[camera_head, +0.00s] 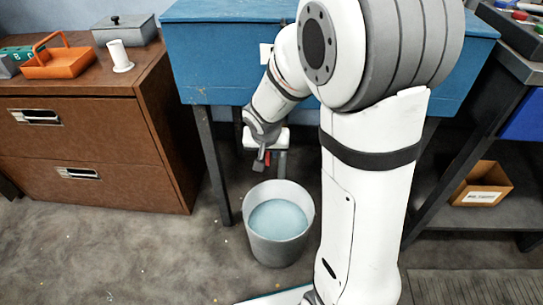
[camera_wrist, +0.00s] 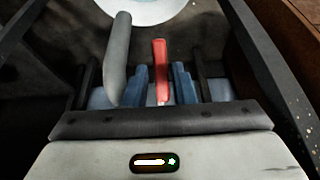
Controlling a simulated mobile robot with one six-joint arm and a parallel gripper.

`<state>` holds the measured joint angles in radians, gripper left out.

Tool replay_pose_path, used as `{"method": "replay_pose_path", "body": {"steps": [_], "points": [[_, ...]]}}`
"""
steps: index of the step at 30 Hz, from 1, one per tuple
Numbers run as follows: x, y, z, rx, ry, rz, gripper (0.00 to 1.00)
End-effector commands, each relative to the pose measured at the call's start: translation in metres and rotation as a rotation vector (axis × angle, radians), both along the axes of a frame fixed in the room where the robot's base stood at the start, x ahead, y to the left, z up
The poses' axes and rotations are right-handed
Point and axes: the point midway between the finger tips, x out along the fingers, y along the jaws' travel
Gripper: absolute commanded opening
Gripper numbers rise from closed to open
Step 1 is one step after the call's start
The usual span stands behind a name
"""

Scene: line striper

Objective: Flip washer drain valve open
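The red valve lever (camera_wrist: 161,68) points up the picture in the wrist view, and its base is hidden by my gripper. In the head view only a small bit of red shows by my gripper (camera_head: 263,160), below the blue bench-like unit (camera_head: 225,60). My gripper's blue-padded fingers (camera_wrist: 160,80) are apart, one on each side of the lever, with a visible gap on both sides. I cannot tell any contact. A grey pipe (camera_wrist: 118,55) stands left of the lever. A grey bucket (camera_head: 263,245) with pale blue liquid stands on the floor below.
A brown cabinet (camera_head: 90,150) at left carries an orange tray (camera_head: 60,68), a grey box (camera_head: 125,33) and a white cylinder (camera_head: 120,58). A dark leg (camera_head: 212,165) of the blue unit stands left of the bucket. A cardboard box (camera_head: 482,184) sits on a low shelf at right.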

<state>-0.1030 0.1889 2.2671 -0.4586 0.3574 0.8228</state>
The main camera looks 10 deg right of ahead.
Motion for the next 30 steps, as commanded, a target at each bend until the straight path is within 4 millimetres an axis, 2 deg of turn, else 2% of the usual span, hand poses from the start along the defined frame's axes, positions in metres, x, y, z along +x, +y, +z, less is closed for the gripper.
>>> {"method": "replay_pose_path", "body": {"steps": [1,6,16,25,30], "points": [[0.003,-0.001,-0.011,0.000,0.002,0.000,0.24],[0.009,-0.004,-0.026,-0.001,0.001,0.000,0.24],[0.011,-0.004,-0.028,0.000,0.000,0.001,0.24],[0.010,-0.004,-0.028,-0.001,0.001,0.001,0.00],[0.010,-0.004,-0.028,-0.001,0.001,0.001,0.00]]}}
